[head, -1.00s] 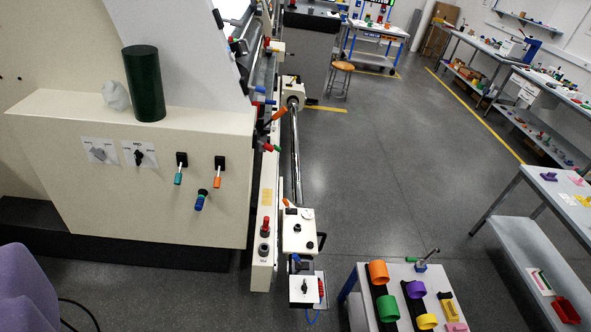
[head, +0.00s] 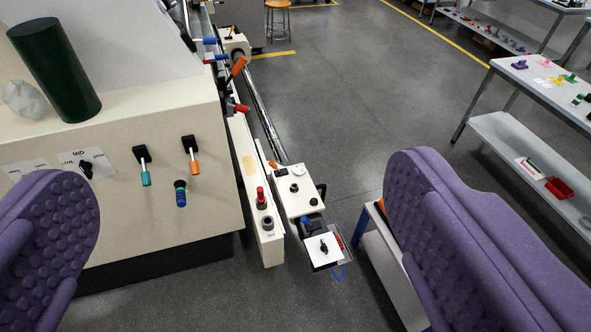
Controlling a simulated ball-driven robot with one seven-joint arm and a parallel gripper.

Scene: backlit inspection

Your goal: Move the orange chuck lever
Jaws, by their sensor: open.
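An orange lever (head: 238,67) sticks up at a slant beside the left end of a long steel shaft, just past the corner of the cream machine. A second, orange-tipped toggle (head: 194,160) is on the machine's front panel, and a small orange piece (head: 273,164) is on the cream block at the shaft's near end. Which one is the chuck lever is not labelled. My gripper (head: 240,178) is wide open, its two purple ridged fingers at the left and right of the view. Nothing is between them within touch; the levers stand farther off.
The cream panel carries a teal toggle (head: 145,168), a blue knob (head: 180,194) and a black dial (head: 86,168). A dark green cylinder (head: 55,72) and a pale lump (head: 22,98) stand on top. Grey floor (head: 345,110) is clear right of the shaft. A bench (head: 530,72) stands at right.

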